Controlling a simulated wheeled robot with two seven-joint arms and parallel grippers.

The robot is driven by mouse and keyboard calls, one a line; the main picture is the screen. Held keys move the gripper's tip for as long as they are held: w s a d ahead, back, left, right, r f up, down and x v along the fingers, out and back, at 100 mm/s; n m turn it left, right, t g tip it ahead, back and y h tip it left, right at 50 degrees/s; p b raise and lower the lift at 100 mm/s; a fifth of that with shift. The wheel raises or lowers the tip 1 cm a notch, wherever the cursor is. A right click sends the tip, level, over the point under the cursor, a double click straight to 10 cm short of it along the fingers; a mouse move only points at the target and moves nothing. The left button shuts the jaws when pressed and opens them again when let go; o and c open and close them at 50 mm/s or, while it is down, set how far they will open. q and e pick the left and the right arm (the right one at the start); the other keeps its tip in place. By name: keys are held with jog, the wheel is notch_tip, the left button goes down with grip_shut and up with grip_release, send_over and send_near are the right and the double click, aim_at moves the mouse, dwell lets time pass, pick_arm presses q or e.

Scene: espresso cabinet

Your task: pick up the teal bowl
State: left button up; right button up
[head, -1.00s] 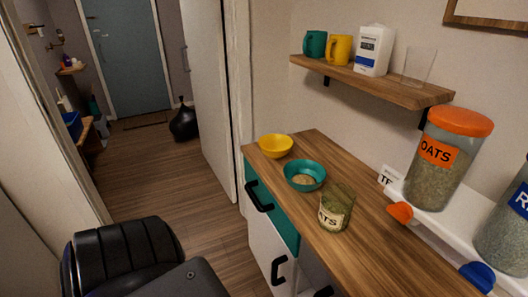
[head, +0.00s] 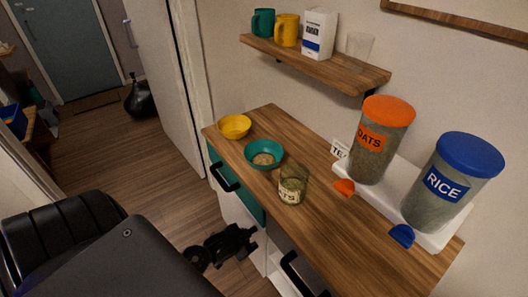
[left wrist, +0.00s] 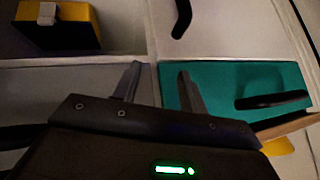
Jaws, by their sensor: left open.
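The teal bowl (head: 264,147) stands upright on the wooden counter (head: 345,225), with some beige contents inside. It is between a yellow bowl (head: 234,126) and a clear jar with a partly readable label (head: 293,186). My left gripper (head: 250,235) is low in front of the cabinet, below the counter top and apart from the teal bowl. In the left wrist view its two fingers (left wrist: 158,85) are spread with nothing between them, facing the cabinet fronts. The teal bowl cannot be made out in that view. My right gripper is not in view.
A teal drawer front with a black handle (head: 223,177) is under the bowls. OATS (head: 381,140) and RICE (head: 449,182) dispensers stand on the right on a white base. A shelf (head: 315,64) with mugs, a carton and a glass hangs above. The counter's near-right part is clear.

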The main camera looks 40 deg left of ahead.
pick_arm(q)
jog(key=w+r, duration=0.1)
jog(key=r, duration=0.4)
jog(key=w+r+t+p, duration=0.1)
jog(key=r, duration=0.4)
jog(key=w+d+r+m+t+p, duration=0.1)
jog(key=r, duration=0.4)
jog(key=shift+d+r+h, duration=0.1)
jog(key=shift+r+h, duration=0.3)
jog(key=m+t+h, duration=0.1)
jog(key=m+t, duration=0.2)
jog(key=t, duration=0.1)
send_near(272, 165)
jog(key=shift+w+f, duration=0.1)
jog(key=shift+w, duration=0.65)
jog(key=p+x, duration=0.1)
jog(key=x, duration=0.4)
jog(key=shift+w+d+f, duration=0.1)
jog(key=shift+w, duration=0.2)
jog(key=shift+w+p, duration=0.35)
jog(key=shift+p, duration=0.05)
jog(key=p+x, duration=0.1)
jog(key=x, duration=0.2)
jog(key=shift+w+f, duration=0.45)
jog(key=shift+w, duration=0.2)
jog(key=c, duration=0.8)
grip_shut()
